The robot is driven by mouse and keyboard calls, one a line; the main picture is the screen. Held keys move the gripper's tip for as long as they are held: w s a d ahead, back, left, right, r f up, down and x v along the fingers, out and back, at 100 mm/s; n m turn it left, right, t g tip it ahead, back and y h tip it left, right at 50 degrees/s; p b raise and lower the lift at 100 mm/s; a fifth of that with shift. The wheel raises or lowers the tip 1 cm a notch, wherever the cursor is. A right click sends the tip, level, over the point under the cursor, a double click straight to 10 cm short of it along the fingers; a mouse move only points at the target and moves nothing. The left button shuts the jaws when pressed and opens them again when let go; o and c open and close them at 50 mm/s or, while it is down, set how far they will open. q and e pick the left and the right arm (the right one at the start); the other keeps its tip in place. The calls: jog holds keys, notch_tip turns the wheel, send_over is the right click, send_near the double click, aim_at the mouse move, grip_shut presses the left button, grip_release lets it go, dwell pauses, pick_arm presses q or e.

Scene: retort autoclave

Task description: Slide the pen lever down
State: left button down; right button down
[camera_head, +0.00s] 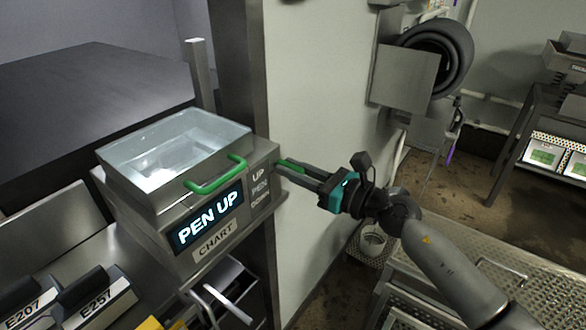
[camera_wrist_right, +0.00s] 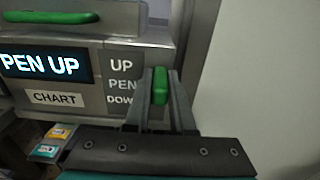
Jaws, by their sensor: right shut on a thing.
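The chart recorder (camera_head: 150,225) is a grey metal box with a clear lid. Its lit display reads "PEN UP", with a "CHART" label below. Beside the display stand the words "UP", "PEN" and "DOWN". In the right wrist view, the green pen lever (camera_wrist_right: 160,86) stands right of these words, between the fingers of my right gripper (camera_wrist_right: 162,88). The right gripper (camera_head: 282,170) also shows in the head view, reaching in from the right to the recorder's right side, shut on the lever. My left gripper is not in view.
A green handle (camera_head: 215,176) sits on the recorder's lid front. A pale wall (camera_head: 320,120) stands behind my right gripper. A perforated metal table (camera_head: 530,285) is at the lower right.

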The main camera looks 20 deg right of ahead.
jog(key=shift+f, duration=0.1)
dwell(0.7)
notch_tip(320, 180, down, 6)
jog(key=b, duration=0.5)
jog(key=shift+b, duration=0.4)
jog(key=shift+s, duration=0.1)
jog(key=c, duration=1.2)
grip_release()
jog(key=o, duration=0.4)
jog(key=shift+o, duration=0.2)
